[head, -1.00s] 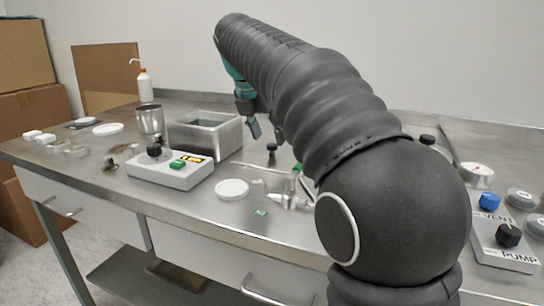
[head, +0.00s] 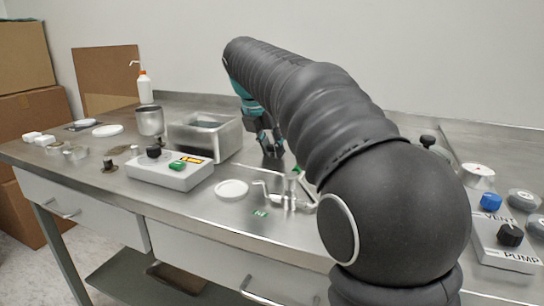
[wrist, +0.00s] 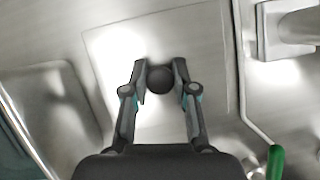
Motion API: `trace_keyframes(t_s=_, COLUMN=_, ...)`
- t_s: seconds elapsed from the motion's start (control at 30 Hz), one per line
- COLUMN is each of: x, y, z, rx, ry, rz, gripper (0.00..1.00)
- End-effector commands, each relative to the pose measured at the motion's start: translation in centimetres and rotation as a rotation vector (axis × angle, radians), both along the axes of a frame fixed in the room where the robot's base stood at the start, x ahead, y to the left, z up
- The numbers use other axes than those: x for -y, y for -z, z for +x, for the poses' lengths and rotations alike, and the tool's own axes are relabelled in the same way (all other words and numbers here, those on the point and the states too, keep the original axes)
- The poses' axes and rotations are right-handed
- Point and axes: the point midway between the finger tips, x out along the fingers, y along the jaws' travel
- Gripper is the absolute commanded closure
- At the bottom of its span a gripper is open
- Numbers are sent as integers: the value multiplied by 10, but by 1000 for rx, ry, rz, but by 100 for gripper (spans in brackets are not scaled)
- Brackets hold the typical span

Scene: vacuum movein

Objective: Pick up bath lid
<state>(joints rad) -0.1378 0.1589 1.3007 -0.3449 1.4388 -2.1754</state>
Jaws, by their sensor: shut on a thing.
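The bath lid (wrist: 205,45) is a flat, square metal plate with a round black knob (wrist: 160,77) in its middle. It shows in the wrist view and appears to lie flat on the bench. My gripper (wrist: 161,80) is shut on the knob, with one finger at each side. In the head view my gripper (head: 270,149) points down just right of the open metal bath (head: 227,142). The gripper hides the knob there, and the plate is hard to tell from the steel bench.
A metal fitting with a green handle (head: 297,170) stands close in front of the lid. A white control box (head: 170,174) and a white disc (head: 231,190) are front left. A metal beaker (head: 150,121) is left of the bath. A pump panel (head: 505,243) is at right.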

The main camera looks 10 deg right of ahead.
Motion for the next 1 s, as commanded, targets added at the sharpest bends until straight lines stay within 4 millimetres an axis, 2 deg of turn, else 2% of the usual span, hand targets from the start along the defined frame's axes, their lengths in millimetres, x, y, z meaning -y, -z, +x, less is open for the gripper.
trace_keyframes(t_s=0.17, x=0, y=-1, z=0, rx=-1, ry=0, rz=1, gripper=100)
trace_keyframes(t_s=0.3, x=0, y=-10, z=0, rx=0, ry=0, rz=0, gripper=100)
trace_keyframes(t_s=0.7, x=0, y=-72, z=1, rx=2, ry=1, rz=0, gripper=100)
trace_keyframes(t_s=1.0, x=0, y=-103, z=1, rx=0, ry=0, rz=0, gripper=100)
